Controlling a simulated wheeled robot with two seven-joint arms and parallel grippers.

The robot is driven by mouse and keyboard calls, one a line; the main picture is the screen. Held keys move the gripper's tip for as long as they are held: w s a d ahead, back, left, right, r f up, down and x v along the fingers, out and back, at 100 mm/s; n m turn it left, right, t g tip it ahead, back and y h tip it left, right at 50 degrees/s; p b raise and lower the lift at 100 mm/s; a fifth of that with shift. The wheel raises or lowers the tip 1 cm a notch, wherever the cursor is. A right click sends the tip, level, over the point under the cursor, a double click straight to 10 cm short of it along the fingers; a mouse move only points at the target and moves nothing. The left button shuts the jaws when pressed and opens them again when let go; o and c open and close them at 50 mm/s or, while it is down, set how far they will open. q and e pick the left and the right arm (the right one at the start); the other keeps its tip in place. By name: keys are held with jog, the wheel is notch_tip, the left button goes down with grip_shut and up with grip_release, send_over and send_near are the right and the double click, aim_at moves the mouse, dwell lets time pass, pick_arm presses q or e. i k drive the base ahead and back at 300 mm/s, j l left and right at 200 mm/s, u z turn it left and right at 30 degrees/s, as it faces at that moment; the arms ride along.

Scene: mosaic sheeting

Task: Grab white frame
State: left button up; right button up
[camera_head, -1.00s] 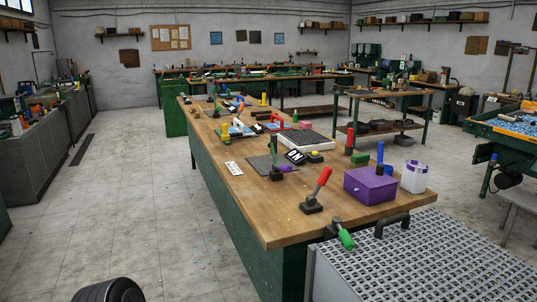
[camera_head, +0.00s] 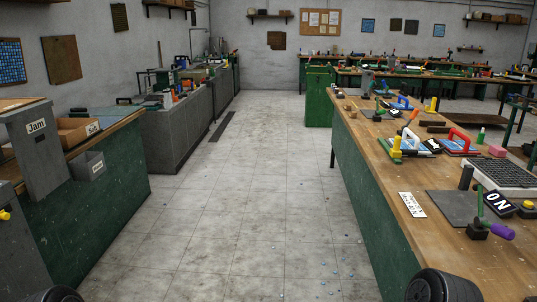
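A white frame (camera_head: 474,174) with a dark grid inside lies on the long wooden workbench (camera_head: 372,150) at the right of the head view. Its right end is cut off by the picture edge. Neither gripper shows. Dark rounded parts at the bottom left and bottom right edges look like parts of my own arms, far from the frame.
Nearer on the bench are a grey plate (camera_head: 455,208), an ON sign (camera_head: 499,203) and a purple-ended lever (camera_head: 500,231). Blue, red and yellow-handled tools lie farther back. Green-sided counters (camera_head: 90,220) line the left.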

aim_at(410, 140)
jog(key=i+j, duration=0.1)
jog(key=i, duration=0.55)
jog(key=i+j+u, duration=0.1)
jog(key=i, duration=0.55)
jog(key=i+j+z, duration=0.1)
jog(key=i+z, duration=0.25)
jog(key=z, duration=0.15)
jog(key=i+j+z, duration=0.2)
jog(key=z, duration=0.25)
jog(key=i+j+z, duration=0.35)
jog(key=z, duration=0.15)
jog(key=i+j+z, duration=0.25)
jog(key=j+z, duration=0.25)
jog(key=i+j+z, duration=0.15)
jog(key=j+z, duration=1.3)
